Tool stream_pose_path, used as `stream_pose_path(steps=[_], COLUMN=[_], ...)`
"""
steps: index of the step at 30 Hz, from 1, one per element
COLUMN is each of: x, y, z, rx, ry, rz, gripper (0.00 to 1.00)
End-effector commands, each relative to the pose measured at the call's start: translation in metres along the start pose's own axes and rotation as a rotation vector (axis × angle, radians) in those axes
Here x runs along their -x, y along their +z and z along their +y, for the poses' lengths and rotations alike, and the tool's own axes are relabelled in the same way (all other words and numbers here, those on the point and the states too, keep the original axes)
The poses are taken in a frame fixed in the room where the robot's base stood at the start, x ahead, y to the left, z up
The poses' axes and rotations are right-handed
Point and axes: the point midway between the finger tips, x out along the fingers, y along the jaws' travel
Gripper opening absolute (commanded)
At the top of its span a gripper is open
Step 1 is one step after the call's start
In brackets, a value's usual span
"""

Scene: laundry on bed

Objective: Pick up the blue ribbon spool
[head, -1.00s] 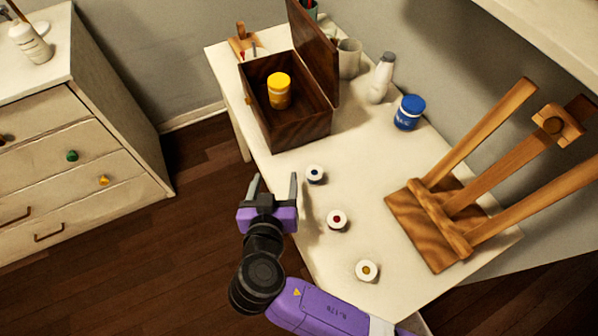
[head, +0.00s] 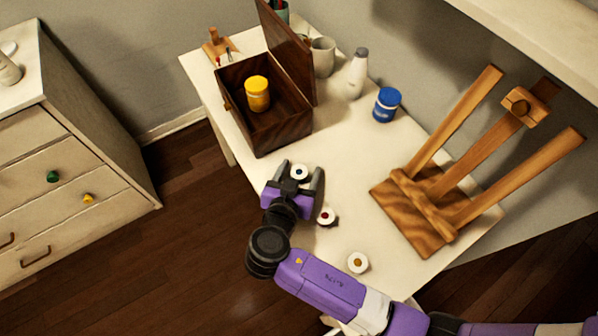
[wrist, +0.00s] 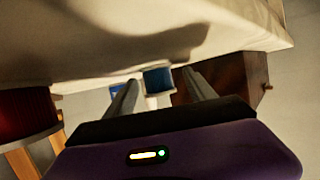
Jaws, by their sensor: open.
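The blue ribbon spool (head: 300,173), white-rimmed with a dark blue centre, stands on the white table near its left edge. In the head view it appears between the fingertips of my gripper (head: 301,168). The gripper is open, and no contact with the spool shows. A red-centred spool (head: 326,216) stands just right of my gripper, and a yellow-centred spool (head: 358,262) stands farther toward the front.
An open wooden box (head: 282,133) holding a yellow jar (head: 257,94) stands behind the spool. A blue jar (head: 386,105), a white bottle (head: 357,73) and a mug (head: 322,57) stand at the back. A wooden easel (head: 415,215) is at right. The middle table is clear.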

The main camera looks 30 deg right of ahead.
Motion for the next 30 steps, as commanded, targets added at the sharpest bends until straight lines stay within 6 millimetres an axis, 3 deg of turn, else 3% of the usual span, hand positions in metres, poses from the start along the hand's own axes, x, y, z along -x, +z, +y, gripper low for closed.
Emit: stream_pose_path(steps=[8, 18, 30], x=[-0.0037, -0.0034, -0.0001], y=[0.0004, 0.0002, -0.0082], z=[-0.0001, -0.0001, -0.0003], rx=[0.0, 0.0, -0.003], ry=[-0.001, -0.001, -0.001], rz=[0.0, 0.0, 0.001], gripper=[0.64, 0.0, 0.0])
